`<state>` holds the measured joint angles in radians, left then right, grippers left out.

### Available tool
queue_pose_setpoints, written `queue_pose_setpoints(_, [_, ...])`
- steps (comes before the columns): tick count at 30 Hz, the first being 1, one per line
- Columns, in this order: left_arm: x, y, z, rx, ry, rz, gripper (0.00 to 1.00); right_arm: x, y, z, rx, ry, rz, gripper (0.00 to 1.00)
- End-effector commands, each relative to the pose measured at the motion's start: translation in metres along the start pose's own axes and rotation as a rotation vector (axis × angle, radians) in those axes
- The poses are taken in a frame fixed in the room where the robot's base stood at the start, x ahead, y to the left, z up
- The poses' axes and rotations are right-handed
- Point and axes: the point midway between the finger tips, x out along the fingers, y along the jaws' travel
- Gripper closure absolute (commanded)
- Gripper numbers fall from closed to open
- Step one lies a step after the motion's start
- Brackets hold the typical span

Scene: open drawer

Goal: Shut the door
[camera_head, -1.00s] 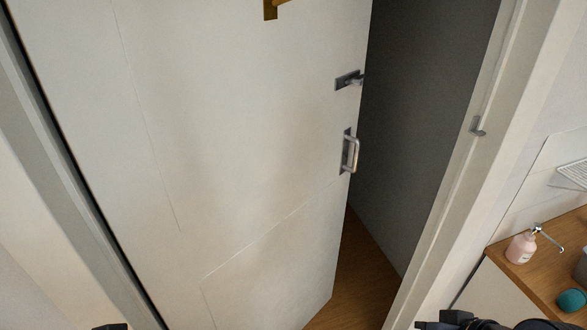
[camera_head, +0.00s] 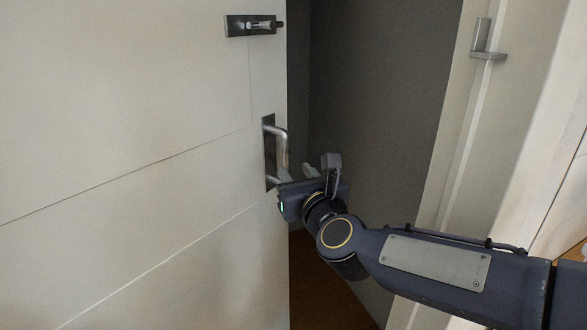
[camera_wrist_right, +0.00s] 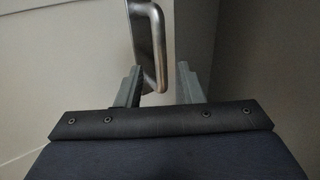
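The white door (camera_head: 150,190) stands ajar, with a dark gap along its right edge. A silver bar handle (camera_head: 281,150) is on the door near that edge, and it also shows at the top of the right wrist view (camera_wrist_right: 158,45). My right gripper (camera_head: 298,172) is at the lower end of the handle. In the right wrist view, the fingers of my right gripper (camera_wrist_right: 160,82) are apart, with the lower bend of the handle between them and visible space on the right. My left gripper is not in view.
A sliding latch (camera_head: 255,25) sits on the door above the handle. A metal catch (camera_head: 485,45) is on the white door frame (camera_head: 455,150) at right. The dark opening (camera_head: 375,110) lies between door and frame, with wooden floor (camera_head: 315,285) below.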

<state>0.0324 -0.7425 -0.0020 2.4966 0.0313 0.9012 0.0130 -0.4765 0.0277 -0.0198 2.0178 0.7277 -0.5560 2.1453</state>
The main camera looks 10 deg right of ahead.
Motion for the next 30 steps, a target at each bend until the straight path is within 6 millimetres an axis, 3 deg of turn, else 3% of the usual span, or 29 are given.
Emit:
queue_pose_setpoints(15, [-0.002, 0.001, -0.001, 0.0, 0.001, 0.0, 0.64, 0.07, -0.001, 0.001, 0.009, -0.002, -0.005, 0.66])
queue_pose_setpoints(26, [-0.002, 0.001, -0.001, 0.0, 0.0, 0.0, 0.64, 0.077, -0.001, 0.001, 0.01, -0.002, -0.004, 0.66])
queue_pose_setpoints(30, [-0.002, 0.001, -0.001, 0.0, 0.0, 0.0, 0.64, 0.077, -0.001, 0.001, 0.009, -0.002, -0.004, 0.82])
